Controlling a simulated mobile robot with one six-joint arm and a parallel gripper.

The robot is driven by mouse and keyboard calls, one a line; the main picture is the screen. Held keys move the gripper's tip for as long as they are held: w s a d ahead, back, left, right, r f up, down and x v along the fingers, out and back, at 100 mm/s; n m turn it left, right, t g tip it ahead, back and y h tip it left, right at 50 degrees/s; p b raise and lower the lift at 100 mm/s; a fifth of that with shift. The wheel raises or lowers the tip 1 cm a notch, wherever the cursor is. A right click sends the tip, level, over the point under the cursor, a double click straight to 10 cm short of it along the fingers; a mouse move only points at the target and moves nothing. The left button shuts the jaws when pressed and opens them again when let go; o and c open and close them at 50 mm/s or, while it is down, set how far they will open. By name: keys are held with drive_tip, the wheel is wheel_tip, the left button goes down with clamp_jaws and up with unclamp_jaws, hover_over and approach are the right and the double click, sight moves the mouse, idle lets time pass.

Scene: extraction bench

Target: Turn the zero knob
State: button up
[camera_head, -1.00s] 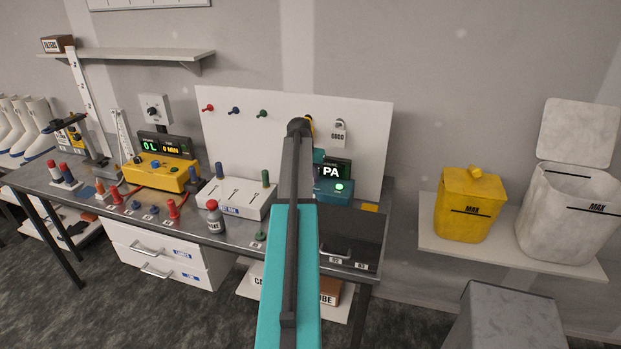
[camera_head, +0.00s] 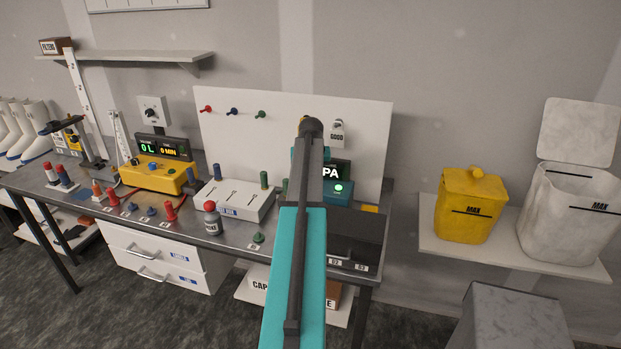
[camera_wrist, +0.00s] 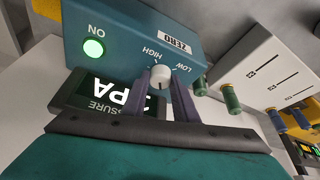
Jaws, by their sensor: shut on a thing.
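The zero knob (camera_wrist: 158,77) is a small white knob on the teal pressure box (camera_wrist: 118,30), between the marks HIGH and LOW and beside a ZERO label (camera_wrist: 176,40). My gripper (camera_wrist: 160,84) has its two dark fingers shut on the knob, one on each side, in the wrist view. In the head view my arm hides the knob and most of the box, whose right part (camera_head: 343,192) shows with a lit green button. The pressure display (camera_wrist: 105,95) reads partly "PA"; the rest is covered.
Two green pegs (camera_wrist: 231,98) stand close beside the fingers. A white slotted box (camera_head: 232,200) with blue and green pegs stands left of my arm. A capped bottle (camera_head: 212,218) is near the bench's front edge. A white board (camera_head: 370,130) rises behind.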

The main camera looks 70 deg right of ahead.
drive_tip(key=o, duration=1.1)
drive_tip(key=shift+c, duration=0.2)
drive_tip(key=shift+r, duration=0.15)
drive_tip(key=b+v, duration=0.4)
drive_tip(key=v, duration=0.9)
drive_tip(key=shift+r, duration=0.2)
drive_tip(key=shift+a, duration=0.15)
